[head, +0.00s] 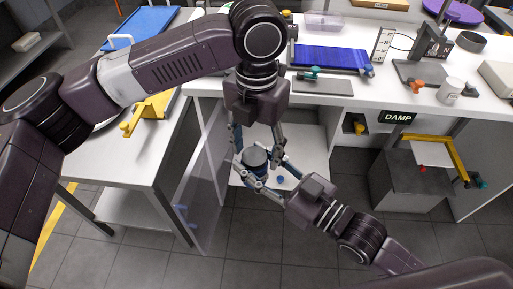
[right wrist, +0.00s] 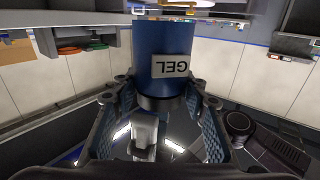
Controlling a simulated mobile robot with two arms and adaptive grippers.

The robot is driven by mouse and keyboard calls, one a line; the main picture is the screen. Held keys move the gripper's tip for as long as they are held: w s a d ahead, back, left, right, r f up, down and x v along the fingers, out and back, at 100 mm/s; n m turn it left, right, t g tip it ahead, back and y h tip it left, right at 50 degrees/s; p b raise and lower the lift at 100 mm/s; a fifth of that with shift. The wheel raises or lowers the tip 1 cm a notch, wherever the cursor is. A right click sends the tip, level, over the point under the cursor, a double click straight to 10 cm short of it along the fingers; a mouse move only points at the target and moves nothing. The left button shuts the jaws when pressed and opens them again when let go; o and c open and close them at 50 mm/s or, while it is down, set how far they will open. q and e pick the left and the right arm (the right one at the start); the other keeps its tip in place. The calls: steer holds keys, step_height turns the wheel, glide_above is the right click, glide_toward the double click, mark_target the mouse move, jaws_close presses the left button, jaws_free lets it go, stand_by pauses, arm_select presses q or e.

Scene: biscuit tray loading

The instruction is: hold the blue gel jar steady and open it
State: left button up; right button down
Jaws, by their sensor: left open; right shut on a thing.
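The blue gel jar (right wrist: 170,50) appears upside down in the right wrist view, with a GEL label on its side and a dark lid (right wrist: 162,103) at the lower end. In the head view the grey lid (head: 256,157) faces up and the body is mostly hidden by fingers. My right gripper (head: 263,174) comes from the lower right and is shut on the jar, its fingers at both sides near the lid end. My left gripper (head: 258,147) points down from above, open, its fingers spread around the lid; contact cannot be told.
A white bench (head: 330,95) with a blue mat (head: 330,58) and tools lies behind. A white side table (head: 125,150) with a yellow tool (head: 150,112) stands left. A clear door panel (head: 205,185) stands close left of the jar. A bin (head: 400,195) is at right.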

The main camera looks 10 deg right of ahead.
arm_select(q)
step_height(320, 180, up, 4)
steer(key=shift+a+r, duration=0.15)
steer(key=shift+r, duration=0.7)
steer(key=shift+a+r, duration=0.1)
steer(key=shift+r, duration=0.7)
steer(key=shift+c, duration=0.3)
steer(key=shift+f, duration=3.8)
steer(key=c, duration=1.2)
steer(key=o, duration=1.3)
steer(key=shift+c, duration=0.2)
